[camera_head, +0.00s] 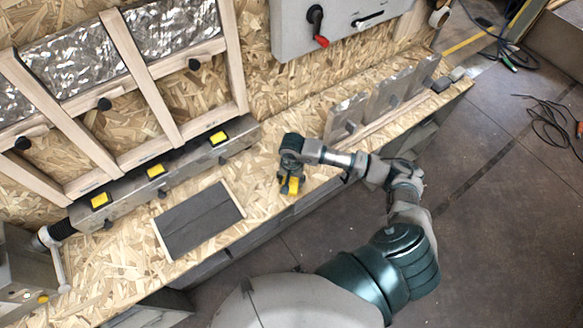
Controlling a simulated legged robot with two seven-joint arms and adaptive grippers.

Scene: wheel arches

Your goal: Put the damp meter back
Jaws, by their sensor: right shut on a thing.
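My right gripper (289,174) reaches in from the right over the front part of the wooden bench. It points down and is shut on a small yellow and dark thing (294,187), which looks like the damp meter. The gripper hides much of it, and I cannot tell whether it touches the bench top. My left gripper is not in view.
A dark grey mat (198,222) lies on the chipboard bench (262,190) left of the gripper. Behind it is a long grey bar (187,160) with yellow patches. A wooden frame (150,85) leans at the back left. Grey panels (380,97) stand right of the gripper.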

